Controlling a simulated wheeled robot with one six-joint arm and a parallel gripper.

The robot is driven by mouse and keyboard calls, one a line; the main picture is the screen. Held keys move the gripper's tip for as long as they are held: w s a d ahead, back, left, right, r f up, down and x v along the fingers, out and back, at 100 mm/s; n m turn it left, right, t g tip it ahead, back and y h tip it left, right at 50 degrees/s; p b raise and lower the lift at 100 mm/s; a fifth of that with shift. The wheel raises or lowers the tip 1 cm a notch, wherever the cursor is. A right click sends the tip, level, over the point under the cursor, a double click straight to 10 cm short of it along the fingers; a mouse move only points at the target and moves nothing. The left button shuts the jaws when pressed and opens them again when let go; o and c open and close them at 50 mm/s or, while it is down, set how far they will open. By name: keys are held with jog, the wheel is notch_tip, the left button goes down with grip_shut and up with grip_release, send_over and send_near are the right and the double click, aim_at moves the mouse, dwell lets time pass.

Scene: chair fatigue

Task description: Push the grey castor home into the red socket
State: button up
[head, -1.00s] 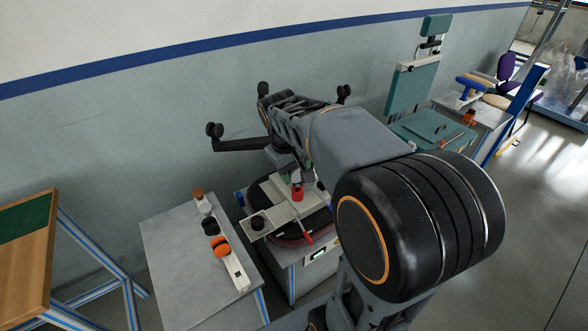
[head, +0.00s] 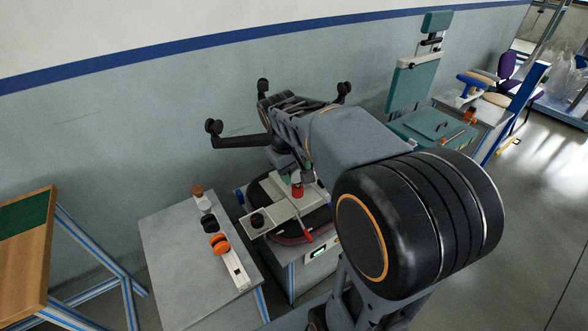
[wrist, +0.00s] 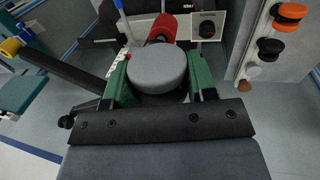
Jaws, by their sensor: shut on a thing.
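The grey castor (wrist: 158,68) is a round, flat-faced disc held between the green fingers of my gripper (wrist: 160,82) in the wrist view. The red socket (wrist: 161,30) is a red cylinder just beyond it, and the castor partly overlaps its base in the picture. The red socket (head: 297,190) also shows in the head view, standing above a pale plate close below my gripper. My wrist hides most of the castor there. I cannot tell whether the castor touches the socket.
A grey side table (head: 165,245) at left holds an orange castor (head: 219,242), a black one (head: 209,223) and a brown-topped one (head: 198,195). A red lever (head: 307,236) sticks out in front of the fixture.

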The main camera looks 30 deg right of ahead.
jog(key=shift+f+b, duration=0.65)
jog(key=shift+f, duration=0.35)
jog(key=o, duration=0.9)
jog(key=shift+o, duration=0.2)
notch_tip(320, 180, up, 14)
jog(key=a, duration=0.2)
jog(key=shift+s+a+f+p, duration=0.15)
jog(key=shift+a+f+p, duration=0.05)
jog(key=shift+a+p, duration=0.15)
jog(key=s+a+f+t+y, duration=0.1)
jog(key=s+a+f+t, duration=0.1)
jog(key=s+f, duration=0.2)
jog(key=s+a+f+m+t+y, duration=0.1)
jog(key=s+f, duration=0.4)
jog(key=f, duration=0.5)
jog(key=shift+s+a+f+t, duration=0.25)
jog(key=shift+a+t, duration=0.15)
jog(key=shift+a, duration=0.4)
